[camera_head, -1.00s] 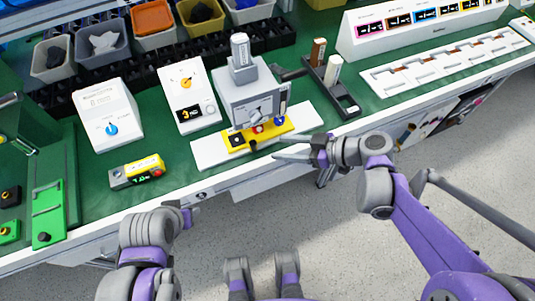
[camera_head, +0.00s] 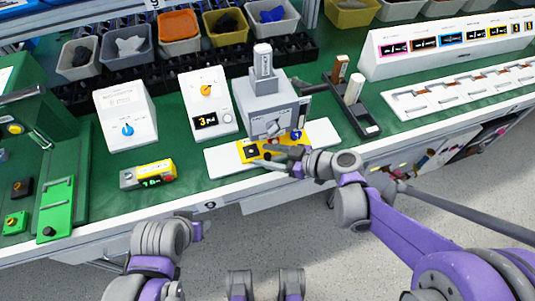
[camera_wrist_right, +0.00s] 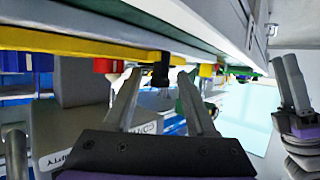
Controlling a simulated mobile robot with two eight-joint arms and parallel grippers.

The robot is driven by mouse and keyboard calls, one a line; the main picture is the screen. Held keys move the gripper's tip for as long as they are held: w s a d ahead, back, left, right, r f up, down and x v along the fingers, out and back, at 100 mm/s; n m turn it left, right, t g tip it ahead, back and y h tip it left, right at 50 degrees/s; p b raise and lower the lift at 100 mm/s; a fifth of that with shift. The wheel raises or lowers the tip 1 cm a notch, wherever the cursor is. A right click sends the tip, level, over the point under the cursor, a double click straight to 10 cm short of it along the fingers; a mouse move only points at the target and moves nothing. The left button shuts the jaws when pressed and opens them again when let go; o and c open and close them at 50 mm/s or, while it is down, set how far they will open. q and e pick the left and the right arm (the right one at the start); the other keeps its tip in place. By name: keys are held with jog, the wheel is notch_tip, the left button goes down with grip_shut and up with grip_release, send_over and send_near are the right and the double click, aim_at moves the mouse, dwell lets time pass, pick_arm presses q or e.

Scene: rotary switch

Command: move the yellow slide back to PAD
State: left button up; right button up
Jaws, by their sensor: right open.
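The yellow slide (camera_head: 251,152) lies on a long white base at the foot of the grey machine (camera_head: 269,103). In the right wrist view the slide is a yellow strip (camera_wrist_right: 70,44) along the top. A black knob (camera_wrist_right: 161,70) hangs from it between the open fingers of my right gripper (camera_wrist_right: 161,90), with gaps visible on both sides.
A white dial box (camera_head: 126,117) and a second box with an orange knob (camera_head: 206,103) stand left of the machine. A black holder with two cylinders (camera_head: 365,117) stands right.

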grip_shut()
dwell(1.4)
